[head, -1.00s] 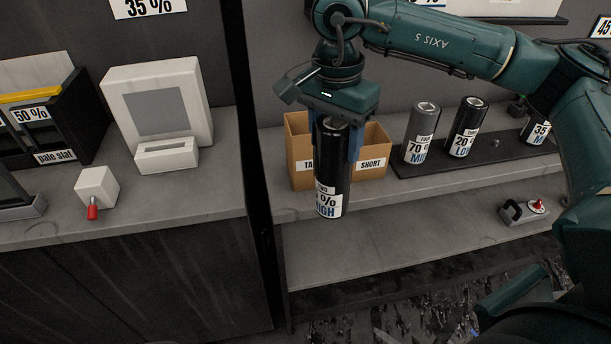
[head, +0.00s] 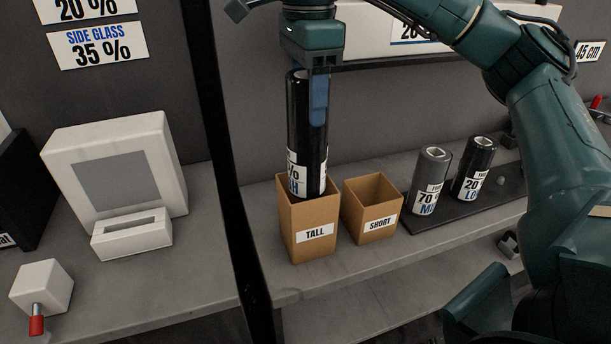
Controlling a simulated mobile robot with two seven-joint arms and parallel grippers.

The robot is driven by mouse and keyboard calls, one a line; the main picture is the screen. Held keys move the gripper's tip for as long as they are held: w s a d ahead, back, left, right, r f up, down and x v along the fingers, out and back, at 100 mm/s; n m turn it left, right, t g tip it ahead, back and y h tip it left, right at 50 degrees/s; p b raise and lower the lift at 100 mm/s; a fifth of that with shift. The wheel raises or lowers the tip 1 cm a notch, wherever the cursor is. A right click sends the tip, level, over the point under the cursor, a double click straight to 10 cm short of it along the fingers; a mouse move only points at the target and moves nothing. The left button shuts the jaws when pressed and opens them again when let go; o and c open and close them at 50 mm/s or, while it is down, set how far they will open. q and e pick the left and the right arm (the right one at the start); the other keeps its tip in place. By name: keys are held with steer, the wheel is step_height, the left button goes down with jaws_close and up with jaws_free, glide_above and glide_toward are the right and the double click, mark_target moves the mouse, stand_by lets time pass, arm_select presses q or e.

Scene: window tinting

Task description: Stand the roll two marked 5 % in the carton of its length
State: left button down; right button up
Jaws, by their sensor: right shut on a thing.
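My right gripper (head: 312,98) is shut on a tall black roll (head: 304,140) near its top; one blue finger shows on the roll's right side. The roll hangs upright, its white label partly turned away, with a "%" and a blue "H" readable. Its lower end is at the mouth of the carton marked TALL (head: 308,247); I cannot tell how far inside it is. The carton marked SHORT (head: 374,225) stands open just to the right and looks empty. My left gripper is not in view.
A grey roll marked 70 % (head: 430,182) and a black roll marked 20 % (head: 473,170) stand on a dark mat at the right. A dark post (head: 232,180) rises left of the cartons. A white device (head: 115,170) stands on the left counter.

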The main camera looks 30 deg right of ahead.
mark_target(308, 164)
step_height(308, 164, down, 6)
steer(key=shift+r, duration=0.1)
steer(key=shift+f, duration=2.4)
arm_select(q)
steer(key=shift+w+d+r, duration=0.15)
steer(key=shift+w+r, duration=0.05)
arm_select(e)
steer(key=shift+f+b, duration=0.65)
steer(key=shift+b, duration=0.05)
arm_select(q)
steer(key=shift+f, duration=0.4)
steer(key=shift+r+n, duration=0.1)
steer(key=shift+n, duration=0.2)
arm_select(e)
steer(key=o, duration=1.6)
